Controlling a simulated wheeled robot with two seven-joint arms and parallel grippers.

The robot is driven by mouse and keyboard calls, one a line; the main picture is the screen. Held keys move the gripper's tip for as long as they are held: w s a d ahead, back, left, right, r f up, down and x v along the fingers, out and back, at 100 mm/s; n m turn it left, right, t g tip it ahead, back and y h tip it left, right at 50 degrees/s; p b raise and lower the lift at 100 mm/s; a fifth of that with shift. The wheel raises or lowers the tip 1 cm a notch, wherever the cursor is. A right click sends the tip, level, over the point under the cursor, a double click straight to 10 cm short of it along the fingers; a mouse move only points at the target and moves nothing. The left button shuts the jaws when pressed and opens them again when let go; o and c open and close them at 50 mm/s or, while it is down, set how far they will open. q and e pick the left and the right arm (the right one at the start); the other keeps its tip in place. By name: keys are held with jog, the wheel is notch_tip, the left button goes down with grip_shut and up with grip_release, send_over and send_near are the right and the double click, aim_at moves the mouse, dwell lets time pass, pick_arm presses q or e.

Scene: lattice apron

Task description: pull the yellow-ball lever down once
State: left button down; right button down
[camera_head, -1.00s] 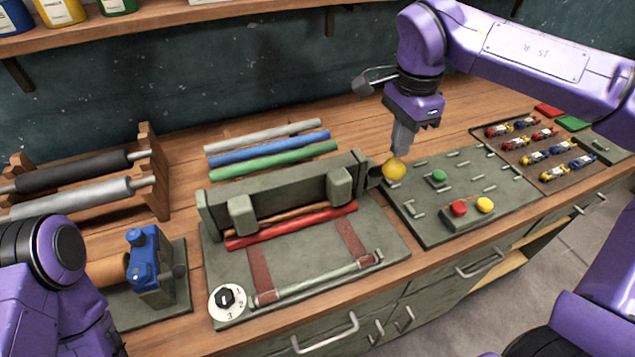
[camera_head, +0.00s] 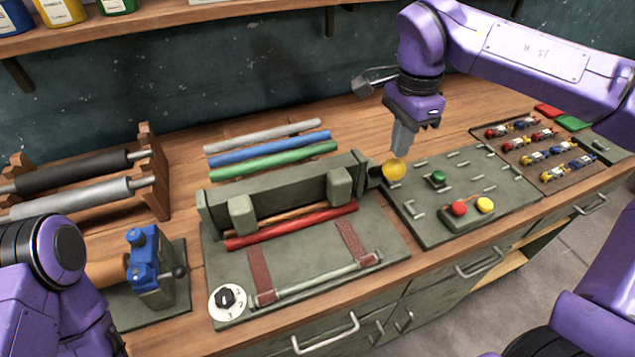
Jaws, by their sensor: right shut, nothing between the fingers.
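The yellow-ball lever (camera_head: 394,169) is at the right end of the grey-green press machine (camera_head: 310,271). Its ball stands just above the bench, by the left edge of the peg board. My right gripper (camera_head: 399,152) points down with its fingers shut and nothing between them. The fingertips are at the top of the yellow ball and seem to touch it; I cannot tell for sure. The lever's arm is mostly hidden behind the ball and the machine's end. My left arm shows at the lower left, but its gripper is out of view.
A peg board (camera_head: 450,214) with red, yellow and green buttons lies to the right of the lever. A tray of small coloured clips (camera_head: 543,149) is farther right. A blue clamp (camera_head: 146,262) and rollers (camera_head: 76,190) stand at the left. Coloured rolls (camera_head: 270,146) lie behind the machine.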

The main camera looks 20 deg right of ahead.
aim_at(401, 172)
jog(key=shift+f, duration=0.75)
jog(key=shift+s+f, duration=0.4)
jog(key=shift+s, duration=0.05)
jog(key=shift+s+f, duration=0.1)
jog(key=shift+s+f+b, duration=0.35)
jog(key=shift+s+f, duration=0.05)
jog(key=shift+f, duration=0.05)
